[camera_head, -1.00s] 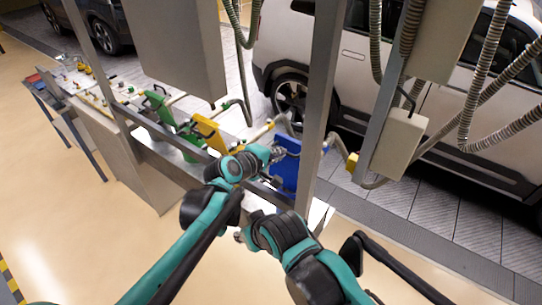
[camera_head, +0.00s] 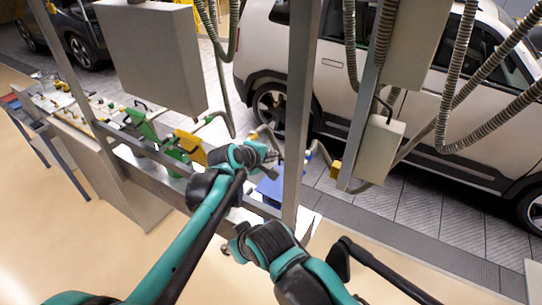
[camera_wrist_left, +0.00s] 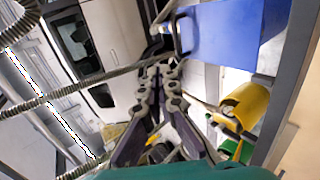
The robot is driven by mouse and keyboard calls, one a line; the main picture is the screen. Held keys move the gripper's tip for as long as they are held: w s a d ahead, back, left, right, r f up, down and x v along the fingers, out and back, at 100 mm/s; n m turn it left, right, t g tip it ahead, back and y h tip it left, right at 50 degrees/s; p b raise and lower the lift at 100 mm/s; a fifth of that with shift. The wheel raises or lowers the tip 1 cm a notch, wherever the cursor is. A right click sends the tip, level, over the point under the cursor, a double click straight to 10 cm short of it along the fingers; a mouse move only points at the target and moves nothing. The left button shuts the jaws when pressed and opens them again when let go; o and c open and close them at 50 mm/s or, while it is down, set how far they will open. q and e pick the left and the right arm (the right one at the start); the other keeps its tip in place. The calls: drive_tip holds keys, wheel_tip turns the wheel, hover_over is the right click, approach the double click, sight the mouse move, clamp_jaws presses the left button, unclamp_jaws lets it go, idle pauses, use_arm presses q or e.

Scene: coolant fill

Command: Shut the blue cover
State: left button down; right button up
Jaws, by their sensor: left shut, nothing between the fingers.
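The blue cover (camera_head: 271,188) shows in the head view just beyond my left gripper, partly hidden by the arm and the grey post. It looks tipped well over from upright, its broad face turned up. In the left wrist view the blue cover (camera_wrist_left: 222,32) fills the upper right, with a black handle (camera_wrist_left: 177,34) at its left edge. My left gripper (camera_head: 274,157) is shut and empty, close to the cover. In the wrist view its fingertips (camera_wrist_left: 163,68) lie just below the handle; contact is unclear. My right gripper (camera_head: 233,250) is low in front of the bench, its fingers too small to read.
A grey post (camera_head: 302,110) stands right beside the cover. Yellow (camera_head: 190,148) and green (camera_head: 146,127) fittings line the bench to the left. Grey boxes (camera_head: 152,55) and ribbed hoses (camera_head: 455,80) hang around. A silver car (camera_head: 420,110) stands behind.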

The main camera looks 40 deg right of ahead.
use_arm(q)
drive_tip(key=shift+a+r, duration=0.1)
drive_tip(key=v, duration=1.2)
drive_tip(key=a+f+m+t+y+b, duration=0.1)
drive_tip(key=a+f+y+b, duration=0.1)
drive_tip(key=a+f+b, duration=0.8)
drive_tip(key=a+f+m+t+y+b, duration=0.15)
drive_tip(key=a+f, duration=0.35)
drive_tip(key=a, duration=1.2)
drive_tip(key=s+a+f+m+y+b, duration=0.1)
drive_tip(key=s+a+f+y+b, duration=0.2)
drive_tip(key=a+f, duration=0.7)
drive_tip(key=s+a+f+m+y+b, duration=0.1)
drive_tip(key=s+a+f+y+b, duration=0.2)
drive_tip(key=s+a+f+b, duration=0.5)
drive_tip(key=s+a+f, duration=0.1)
drive_tip(key=a+f, duration=0.1)
drive_tip(key=a, duration=0.2)
drive_tip(key=shift+y, duration=0.35)
use_arm(e)
wheel_tip(320, 180, down, 23)
drive_tip(key=shift+r, duration=0.2)
use_arm(q)
drive_tip(key=c, duration=2.3)
unclamp_jaws()
drive_tip(key=shift+s+a+f+t, duration=0.1)
drive_tip(key=shift+s+f+t, duration=0.05)
drive_tip(key=shift+f+t, duration=0.1)
use_arm(e)
drive_tip(key=shift+c, duration=0.3)
